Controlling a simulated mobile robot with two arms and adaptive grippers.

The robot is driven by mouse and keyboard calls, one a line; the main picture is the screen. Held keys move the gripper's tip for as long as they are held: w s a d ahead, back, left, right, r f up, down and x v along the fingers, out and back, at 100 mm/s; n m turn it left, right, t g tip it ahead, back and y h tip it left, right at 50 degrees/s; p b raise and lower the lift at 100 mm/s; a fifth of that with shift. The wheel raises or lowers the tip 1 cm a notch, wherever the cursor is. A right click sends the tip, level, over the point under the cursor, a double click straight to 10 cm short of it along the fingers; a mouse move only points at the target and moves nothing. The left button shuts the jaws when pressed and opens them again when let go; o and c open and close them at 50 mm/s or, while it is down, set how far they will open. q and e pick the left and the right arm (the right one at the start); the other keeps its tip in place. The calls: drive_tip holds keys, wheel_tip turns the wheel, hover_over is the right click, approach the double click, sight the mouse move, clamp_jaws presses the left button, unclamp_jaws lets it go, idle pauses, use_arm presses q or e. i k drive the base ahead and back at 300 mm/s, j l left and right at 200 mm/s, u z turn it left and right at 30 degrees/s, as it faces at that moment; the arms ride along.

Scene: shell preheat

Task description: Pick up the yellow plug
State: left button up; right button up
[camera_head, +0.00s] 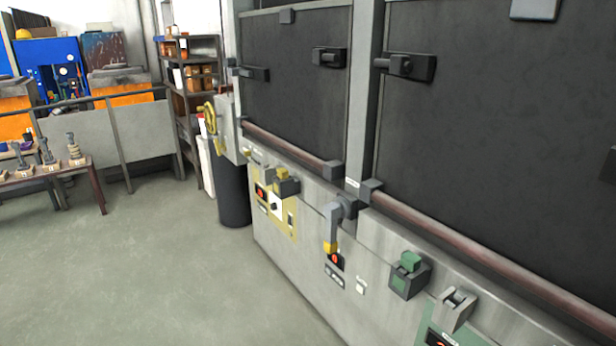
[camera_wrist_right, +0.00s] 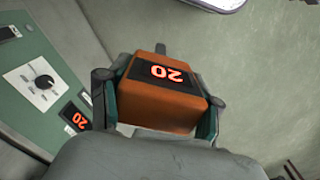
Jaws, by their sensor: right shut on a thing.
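In the wrist view my right gripper (camera_wrist_right: 157,105) is shut on an orange block (camera_wrist_right: 160,115), one finger on each side. The block's upper face has a dark display with a glowing red 20. In the head view a small yellow block (camera_head: 282,173), which looks like the yellow plug, sits on a dark grey socket (camera_head: 288,187) above a yellow panel. Another yellow piece (camera_head: 330,248) is at the lower end of a grey lever. A green block (camera_head: 410,261) sits on a socket (camera_head: 408,284) farther right. Neither gripper shows in the head view.
Large dark oven doors (camera_head: 480,140) with a long brown rail (camera_head: 480,255) stand above the controls. A green panel (camera_wrist_right: 40,75) with a knob shows in the wrist view. A table (camera_head: 50,175) with tools is at the left. The floor (camera_head: 150,265) before the oven is clear.

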sight(282, 173)
drive_tip(key=i+j+z, duration=0.25)
drive_tip(key=z, duration=0.15)
drive_tip(key=i+j+z, duration=0.3)
drive_tip(key=z, duration=0.15)
